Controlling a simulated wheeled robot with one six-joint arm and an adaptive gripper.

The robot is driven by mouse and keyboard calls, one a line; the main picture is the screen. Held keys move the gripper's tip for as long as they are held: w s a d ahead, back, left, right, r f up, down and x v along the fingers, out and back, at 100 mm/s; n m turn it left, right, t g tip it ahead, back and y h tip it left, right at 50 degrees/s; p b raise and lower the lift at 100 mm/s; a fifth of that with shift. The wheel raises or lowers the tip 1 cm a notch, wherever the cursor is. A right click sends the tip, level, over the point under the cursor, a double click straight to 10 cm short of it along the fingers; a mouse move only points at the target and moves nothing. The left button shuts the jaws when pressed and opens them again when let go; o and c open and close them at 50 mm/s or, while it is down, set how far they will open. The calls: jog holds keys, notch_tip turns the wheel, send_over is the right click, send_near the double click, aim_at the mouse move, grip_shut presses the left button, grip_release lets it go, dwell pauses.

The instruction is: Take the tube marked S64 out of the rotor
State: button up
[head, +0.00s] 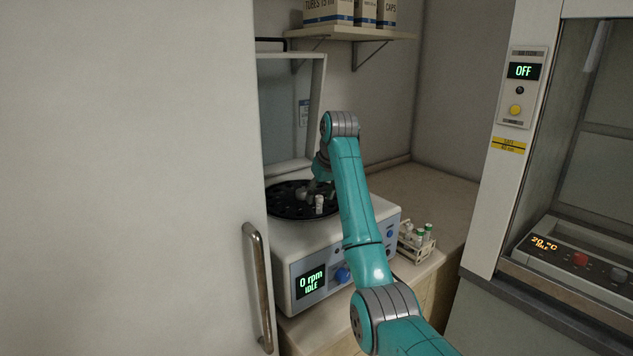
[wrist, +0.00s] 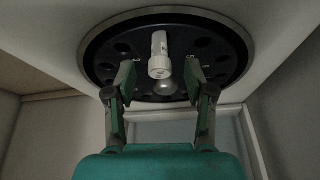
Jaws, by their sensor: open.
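The black rotor (head: 285,208) sits in the open centrifuge (head: 325,245), whose display reads 0 rpm IDLE. One white-capped tube (head: 319,203) stands in the rotor; no S64 marking can be read on it. In the wrist view the tube (wrist: 159,58) shows near the rotor's round hub (wrist: 166,88). My gripper (wrist: 158,78) is open, with its two fingers apart on either side of the tube's cap, and I cannot tell whether they touch it. In the head view my arm partly hides the gripper (head: 318,190) over the rotor.
The raised centrifuge lid (head: 285,110) stands behind the rotor. A rack (head: 416,245) with several tubes is right of the centrifuge. A shelf (head: 350,33) with boxes hangs above. A white door (head: 130,180) fills the left; a fume hood (head: 520,150) is at right. The back counter is clear.

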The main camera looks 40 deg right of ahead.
jog(key=shift+x, duration=1)
grip_shut()
jog(key=shift+r, duration=0.15)
jog(key=shift+r, duration=3.75)
